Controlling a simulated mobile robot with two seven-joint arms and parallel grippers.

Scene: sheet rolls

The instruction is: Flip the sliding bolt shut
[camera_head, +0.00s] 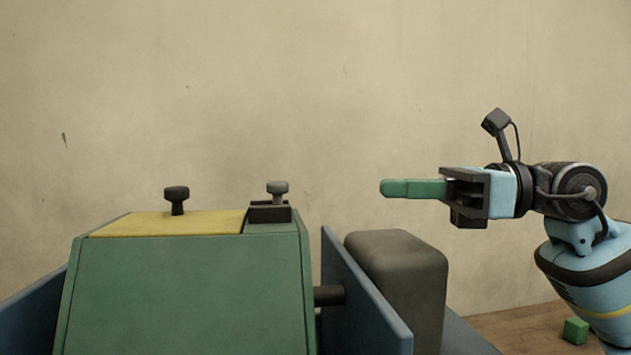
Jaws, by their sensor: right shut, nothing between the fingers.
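A green box (185,290) with sloping sides stands at the lower left of the head view. A yellow panel (165,224) lies on its top, with a dark knob (177,195) upright on it. At the right end of the top, a grey knob (278,188) stands over a dark bracket (269,214). This looks like the sliding bolt, but I cannot tell its position. My right gripper (384,188) is shut and empty. Its green fingers point left, to the right of the grey knob and apart from it. My left gripper is not in view.
A blue side panel (365,300) stands right of the box, with a dark rod (329,296) between them. A dark grey rounded block (400,275) stands behind the panel, below my right gripper. A small green cube (576,331) is on the wooden floor. The space above the box is clear.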

